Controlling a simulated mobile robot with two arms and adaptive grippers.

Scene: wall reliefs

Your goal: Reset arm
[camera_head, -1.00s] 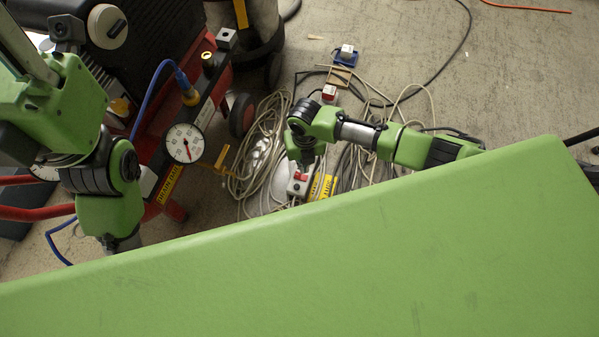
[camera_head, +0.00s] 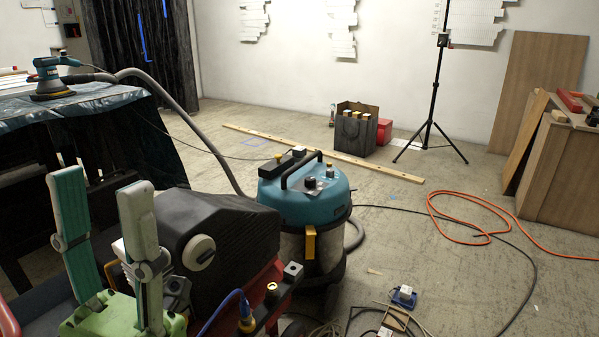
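My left gripper (camera_head: 100,183) stands at the lower left. Its two pale green fingers point upward, well apart, with nothing between them, so it is open. The green gripper body shows below the fingers at the bottom edge. It is seen in front of a compressor (camera_head: 225,235) with a dark cover and a red frame; I cannot tell the gap between them. My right gripper and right arm are outside the view.
A teal vacuum cleaner (camera_head: 312,200) stands beside the compressor. A covered table with a sander (camera_head: 52,78) is at left. A tripod (camera_head: 430,125), a black box (camera_head: 355,132) and wooden panels (camera_head: 540,85) stand further back. An orange cable (camera_head: 470,238) crosses the open floor.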

